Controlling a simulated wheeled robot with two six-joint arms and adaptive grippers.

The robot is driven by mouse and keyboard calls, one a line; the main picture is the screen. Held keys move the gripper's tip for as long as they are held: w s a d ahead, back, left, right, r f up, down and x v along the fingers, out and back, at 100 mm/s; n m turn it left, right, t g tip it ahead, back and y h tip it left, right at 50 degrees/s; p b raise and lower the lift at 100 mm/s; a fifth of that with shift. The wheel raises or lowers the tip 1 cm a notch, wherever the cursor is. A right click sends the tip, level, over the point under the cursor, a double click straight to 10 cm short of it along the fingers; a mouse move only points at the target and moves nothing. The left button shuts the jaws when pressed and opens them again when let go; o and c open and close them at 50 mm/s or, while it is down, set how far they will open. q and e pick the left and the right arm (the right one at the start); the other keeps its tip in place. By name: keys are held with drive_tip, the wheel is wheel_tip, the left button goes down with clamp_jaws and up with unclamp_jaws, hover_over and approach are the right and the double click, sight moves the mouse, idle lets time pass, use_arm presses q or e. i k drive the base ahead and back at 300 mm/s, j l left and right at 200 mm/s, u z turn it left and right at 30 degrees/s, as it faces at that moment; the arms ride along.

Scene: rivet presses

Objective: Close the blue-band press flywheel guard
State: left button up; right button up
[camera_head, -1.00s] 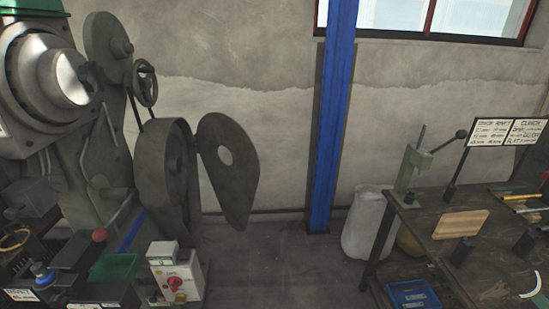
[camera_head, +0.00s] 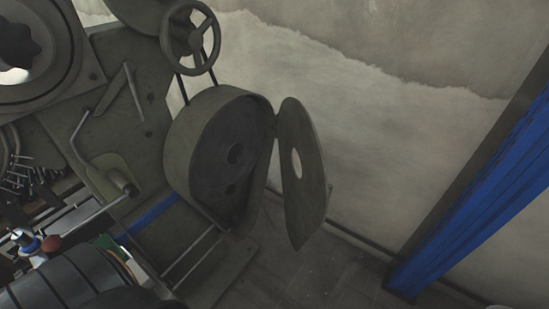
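The blue-band press has a round, dark grey-green flywheel housing (camera_head: 212,150) in the middle of the head view. Its flywheel guard (camera_head: 306,195) is a flat, teardrop-shaped cover with a pale round hole. The guard stands swung open to the right of the housing and meets it near the upper right edge. The housing's front is uncovered. The blue band (camera_head: 152,216) runs slanting below and left of the housing. Neither of my grippers shows in the head view.
A handwheel (camera_head: 192,40) sits above the housing. Rods and a bent lever (camera_head: 82,135) stand to its left. A blue post (camera_head: 480,195) rises at the right before the wall. Floor is clear below the guard. A ribbed grey shape fills the bottom left, possibly mine.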

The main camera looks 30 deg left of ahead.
sight(307, 198)
drive_tip(key=i+l+u, duration=0.15)
drive_tip(key=i+u, duration=0.3)
drive_tip(key=i+l+u, duration=0.25)
drive_tip(key=u, duration=0.25)
drive_tip(key=i+l+u, duration=0.25)
drive_tip(key=l+u, duration=0.2)
drive_tip(key=i+l+u, duration=0.2)
drive_tip(key=l+u, duration=0.25)
drive_tip(key=i+l+u, duration=0.1)
drive_tip(key=l+u, duration=0.35)
drive_tip(key=l, duration=0.15)
